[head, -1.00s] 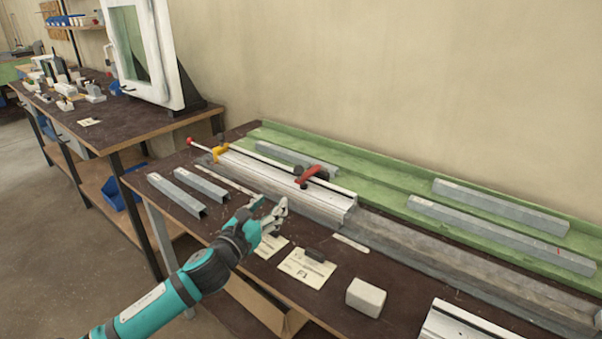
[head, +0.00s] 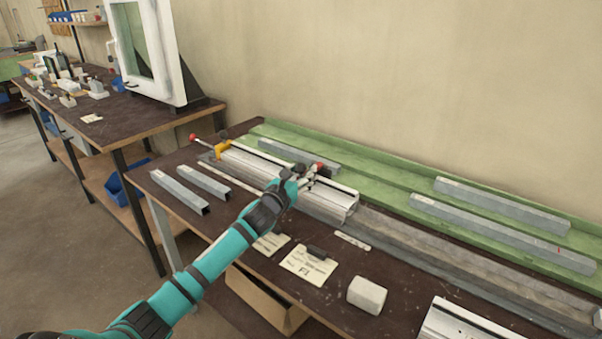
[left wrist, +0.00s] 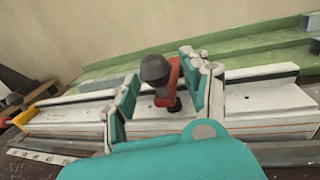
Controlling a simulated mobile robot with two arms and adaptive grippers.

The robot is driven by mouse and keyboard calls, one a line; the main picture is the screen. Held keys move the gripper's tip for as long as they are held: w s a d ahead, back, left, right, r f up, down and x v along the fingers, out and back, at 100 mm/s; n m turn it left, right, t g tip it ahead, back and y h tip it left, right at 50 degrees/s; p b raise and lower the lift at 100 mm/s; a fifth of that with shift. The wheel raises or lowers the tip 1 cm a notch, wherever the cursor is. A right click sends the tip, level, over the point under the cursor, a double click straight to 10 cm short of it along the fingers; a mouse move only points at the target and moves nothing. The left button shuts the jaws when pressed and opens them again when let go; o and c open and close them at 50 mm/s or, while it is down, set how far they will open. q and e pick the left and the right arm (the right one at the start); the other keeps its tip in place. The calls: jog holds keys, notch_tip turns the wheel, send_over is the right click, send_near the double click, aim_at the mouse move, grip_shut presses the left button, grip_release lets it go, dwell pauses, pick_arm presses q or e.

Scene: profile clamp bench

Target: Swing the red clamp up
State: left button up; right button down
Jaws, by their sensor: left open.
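The red clamp (left wrist: 171,84) with its dark knob (left wrist: 154,69) stands on the pale aluminium profile (left wrist: 255,98) in the left wrist view. My left gripper (left wrist: 158,85) is open, with one finger on each side of the clamp, and I cannot tell whether either finger touches it. In the head view the left gripper (head: 308,180) is at the clamp and covers most of it; a red end (head: 319,166) shows past the fingers. My right gripper is not in view.
A yellow clamp (head: 221,147) sits at the profile's left end. Two grey bars (head: 203,183) lie on the bench left of my arm. Paper cards (head: 307,266) and a white block (head: 367,294) lie in front. Long bars (head: 487,232) lie on the green ledge behind.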

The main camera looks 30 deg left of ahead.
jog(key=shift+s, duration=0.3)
pick_arm(q)
grip_shut()
jog(key=shift+r, duration=0.1)
